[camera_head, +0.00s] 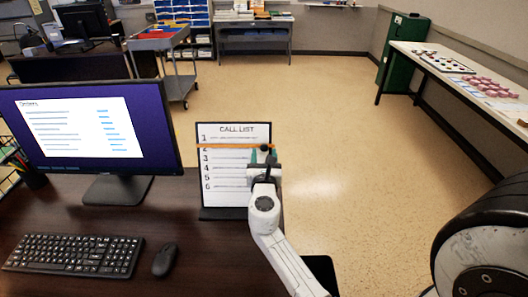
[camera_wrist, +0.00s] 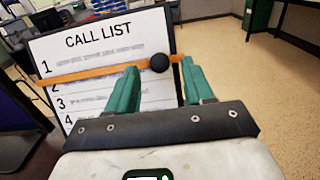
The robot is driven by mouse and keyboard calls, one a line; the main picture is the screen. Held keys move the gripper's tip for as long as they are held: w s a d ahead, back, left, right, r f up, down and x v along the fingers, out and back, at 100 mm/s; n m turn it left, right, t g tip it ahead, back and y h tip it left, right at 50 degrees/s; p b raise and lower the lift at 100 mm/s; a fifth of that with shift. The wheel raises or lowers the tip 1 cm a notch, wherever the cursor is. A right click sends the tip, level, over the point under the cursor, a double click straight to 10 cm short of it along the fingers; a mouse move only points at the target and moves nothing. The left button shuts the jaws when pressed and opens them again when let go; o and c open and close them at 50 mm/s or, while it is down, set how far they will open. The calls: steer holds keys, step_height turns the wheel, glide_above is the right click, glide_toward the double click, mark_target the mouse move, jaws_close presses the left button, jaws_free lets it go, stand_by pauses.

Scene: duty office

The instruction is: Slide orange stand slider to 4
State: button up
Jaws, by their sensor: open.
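A dark-framed stand with a white "CALL LIST" sheet (camera_head: 226,172) stands upright on the desk, its rows numbered 1 to 6. It also shows in the wrist view (camera_wrist: 100,42). An orange slider bar (camera_head: 225,146) crosses the sheet between the numbers 1 and 2, close above 2; the wrist view shows the bar too (camera_wrist: 90,73). A round black knob (camera_wrist: 159,63) sits towards the bar's right end. My gripper (camera_head: 263,155) is open in front of the stand's right side. Its green fingers (camera_wrist: 158,68) appear either side of the knob; contact cannot be told.
A monitor (camera_head: 90,125) stands left of the stand, with a keyboard (camera_head: 75,254) and mouse (camera_head: 164,259) on the dark desk (camera_head: 190,235). Open floor lies behind the desk. A long table (camera_head: 430,62) with small items stands along the right wall.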

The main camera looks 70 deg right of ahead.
steer(key=shift+x, duration=1.15)
steer(key=shift+c, duration=0.5)
jaws_close()
